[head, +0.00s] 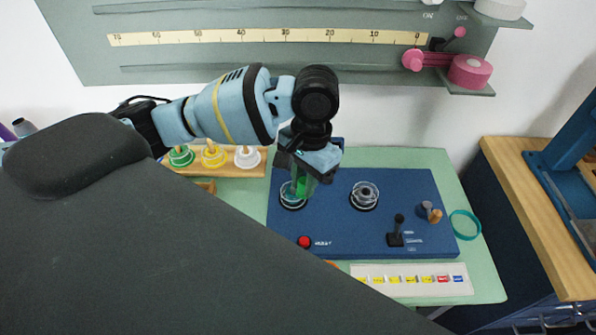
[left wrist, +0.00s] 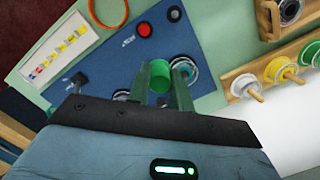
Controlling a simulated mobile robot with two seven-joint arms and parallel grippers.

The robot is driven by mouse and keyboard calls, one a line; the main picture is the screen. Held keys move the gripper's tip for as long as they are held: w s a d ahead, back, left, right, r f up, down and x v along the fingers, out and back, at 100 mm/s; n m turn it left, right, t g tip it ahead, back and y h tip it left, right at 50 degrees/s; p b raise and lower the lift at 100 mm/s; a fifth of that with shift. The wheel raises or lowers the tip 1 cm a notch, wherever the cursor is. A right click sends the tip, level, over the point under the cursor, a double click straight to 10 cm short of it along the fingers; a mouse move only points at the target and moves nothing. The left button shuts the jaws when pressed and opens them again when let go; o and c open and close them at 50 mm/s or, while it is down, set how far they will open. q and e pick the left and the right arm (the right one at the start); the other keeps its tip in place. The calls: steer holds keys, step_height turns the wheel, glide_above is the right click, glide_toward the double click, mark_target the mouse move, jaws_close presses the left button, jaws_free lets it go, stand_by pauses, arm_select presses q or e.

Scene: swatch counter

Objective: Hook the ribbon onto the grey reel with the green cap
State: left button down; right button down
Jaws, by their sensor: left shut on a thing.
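My left gripper (head: 304,184) is over the left part of the blue panel, pointing down. In the left wrist view its green fingers (left wrist: 160,88) are shut on a bright green cylindrical piece (left wrist: 160,79). I cannot tell whether this is the cap or part of the ribbon. A round reel (head: 287,203) sits right beside and below the fingertips, partly hidden by them; it also shows in the left wrist view (left wrist: 188,66). A second reel with a grey hub (head: 365,195) sits to its right, uncovered. No ribbon strand is clearly visible. My right gripper is not in view.
The blue panel (head: 340,238) carries a red button (head: 305,241) and a black lever (head: 397,232). A wooden rack (head: 255,169) with green, yellow and white spools stands behind left. A teal ring (head: 465,224) lies at the right. My dark body hides the lower left.

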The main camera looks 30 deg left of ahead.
mark_target(295, 198)
arm_select(q)
steer(key=m, duration=0.3)
steer(key=w+a+f+m, duration=0.1)
steer(key=m, duration=0.1)
steer(key=shift+y, duration=0.4)
steer(key=a+m, duration=0.1)
steer(key=m, duration=0.4)
steer(key=w+a+f+m+t, duration=0.1)
steer(key=m, duration=0.4)
steer(key=w+a+f+m+t, duration=0.1)
steer(key=m, duration=0.4)
steer(key=shift+w+f+m+p, duration=0.2)
steer(key=shift+f+m+p, duration=0.1)
steer(key=shift+p, duration=0.1)
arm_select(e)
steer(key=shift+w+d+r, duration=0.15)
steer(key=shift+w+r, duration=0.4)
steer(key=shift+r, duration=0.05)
arm_select(q)
steer(key=shift+d+f, duration=0.1)
steer(key=shift+f, duration=2.35)
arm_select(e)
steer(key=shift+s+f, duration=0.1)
arm_select(q)
steer(key=shift+f, duration=0.3)
steer(key=shift+s+f, duration=0.1)
steer(key=shift+f, duration=0.1)
